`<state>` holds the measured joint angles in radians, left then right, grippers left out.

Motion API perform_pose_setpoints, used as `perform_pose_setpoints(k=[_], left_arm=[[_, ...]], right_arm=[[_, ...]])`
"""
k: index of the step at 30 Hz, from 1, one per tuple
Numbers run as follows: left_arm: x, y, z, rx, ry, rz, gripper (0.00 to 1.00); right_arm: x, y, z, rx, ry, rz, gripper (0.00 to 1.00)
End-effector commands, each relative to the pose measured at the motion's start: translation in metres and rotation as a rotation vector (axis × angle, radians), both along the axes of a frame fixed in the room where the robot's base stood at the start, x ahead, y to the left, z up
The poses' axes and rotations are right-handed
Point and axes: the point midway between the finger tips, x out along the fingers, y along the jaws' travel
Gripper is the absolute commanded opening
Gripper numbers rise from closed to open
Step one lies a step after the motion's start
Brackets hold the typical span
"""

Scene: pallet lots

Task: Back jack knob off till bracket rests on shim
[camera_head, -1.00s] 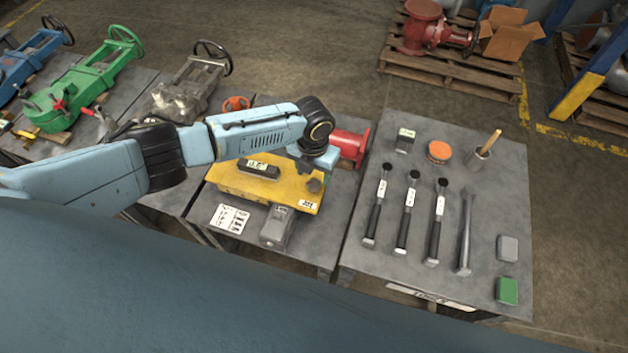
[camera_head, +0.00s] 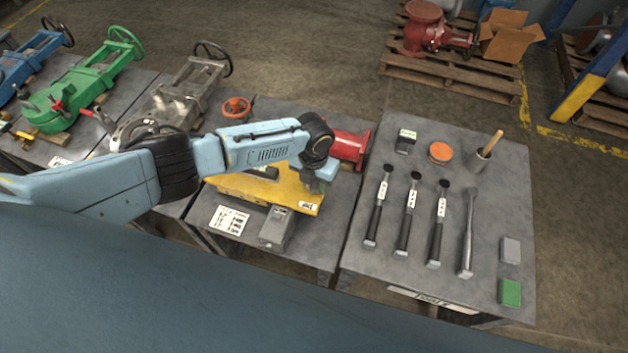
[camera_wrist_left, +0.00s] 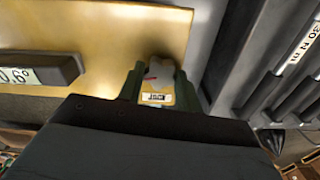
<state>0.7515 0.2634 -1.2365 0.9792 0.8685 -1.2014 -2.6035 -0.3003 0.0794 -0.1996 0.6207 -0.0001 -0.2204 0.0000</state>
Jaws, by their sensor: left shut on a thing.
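The yellow bracket (camera_head: 262,190) lies on the middle bench beside a red flanged part. My left gripper (camera_head: 317,185) has come down at the bracket's right end. In the left wrist view my left gripper (camera_wrist_left: 160,88) has one finger on each side of the grey jack knob (camera_wrist_left: 162,70) and is shut on it. In the head view the gripper covers the knob. A black digital level (camera_wrist_left: 38,72) on the bracket reads about 0.6°. I cannot make out the shim or whether the bracket touches it. My right gripper is not in view.
A grey box (camera_head: 277,229) and a white printed card (camera_head: 229,220) lie by the bracket's front edge. The red flanged part (camera_head: 349,148) stands close behind the gripper. The right bench (camera_head: 445,300) holds several long-handled tools, with a gap between the benches.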

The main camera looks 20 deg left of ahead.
Motion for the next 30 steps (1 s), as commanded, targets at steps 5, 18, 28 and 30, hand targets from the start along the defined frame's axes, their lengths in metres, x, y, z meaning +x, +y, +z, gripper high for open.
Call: perform_pose_setpoints(k=[5, 18, 28, 30], left_arm=[[0.0003, 0.0006, 0.0002, 0.001, 0.0, 0.006, 0.12], [0.0005, 0.0002, 0.0007, 0.0, 0.001, 0.209, 0.12], [0.0006, 0.0001, 0.0013, 0.0, 0.004, 0.52, 0.12], [0.0004, 0.0002, 0.0013, 0.0, 0.006, 0.586, 0.12]], right_arm=[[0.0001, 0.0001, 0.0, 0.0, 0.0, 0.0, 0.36], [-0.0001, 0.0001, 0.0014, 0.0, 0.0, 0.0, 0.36], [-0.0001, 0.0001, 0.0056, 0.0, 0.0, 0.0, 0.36], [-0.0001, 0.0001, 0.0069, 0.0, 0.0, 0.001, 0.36]])
